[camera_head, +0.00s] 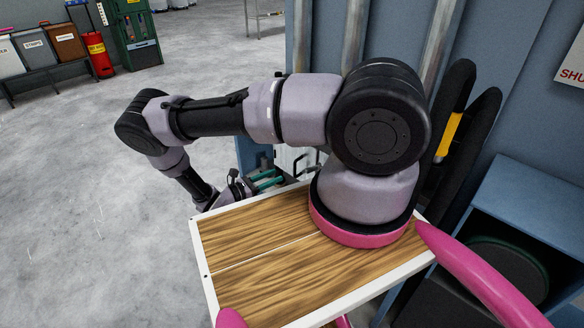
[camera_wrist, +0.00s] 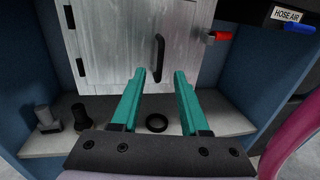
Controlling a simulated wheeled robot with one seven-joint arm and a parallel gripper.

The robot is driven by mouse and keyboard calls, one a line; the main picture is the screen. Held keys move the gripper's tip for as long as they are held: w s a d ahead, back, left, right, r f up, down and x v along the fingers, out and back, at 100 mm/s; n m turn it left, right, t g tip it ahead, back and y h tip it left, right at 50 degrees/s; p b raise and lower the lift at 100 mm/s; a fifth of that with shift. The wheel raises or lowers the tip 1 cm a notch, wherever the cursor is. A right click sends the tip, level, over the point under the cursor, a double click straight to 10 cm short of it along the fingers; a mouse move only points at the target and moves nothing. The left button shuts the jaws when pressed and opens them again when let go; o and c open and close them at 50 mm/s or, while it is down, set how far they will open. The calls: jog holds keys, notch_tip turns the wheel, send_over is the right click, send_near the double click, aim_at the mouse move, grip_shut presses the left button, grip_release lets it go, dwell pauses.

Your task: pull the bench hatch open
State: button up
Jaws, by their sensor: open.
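The bench hatch (camera_wrist: 115,40) is a pale grey streaked door in a blue-sided frame, and it looks shut. Dark hinges show on its left edge. Its upright black bar handle (camera_wrist: 158,57) is near the right side of the door. My gripper (camera_wrist: 159,75) has teal fingers, open and empty. In the wrist view the handle appears between and ahead of the fingertips; I cannot tell how far ahead. In the head view my gripper (camera_head: 268,180) shows low beside a pale panel, partly hidden by my arm and the wooden top.
A ledge below the hatch holds dark fittings (camera_wrist: 45,118) and a black ring (camera_wrist: 156,123). Bins (camera_head: 34,50) stand far left. The floor (camera_head: 90,200) at left is clear.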

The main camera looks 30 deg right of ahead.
aim_at(295, 167)
jog(key=d, duration=0.3)
jog(key=w+d, duration=0.1)
jog(key=d, duration=0.5)
jog(key=shift+w+d, duration=0.2)
jog(key=shift+d, duration=0.15)
grip_shut()
dwell(0.9)
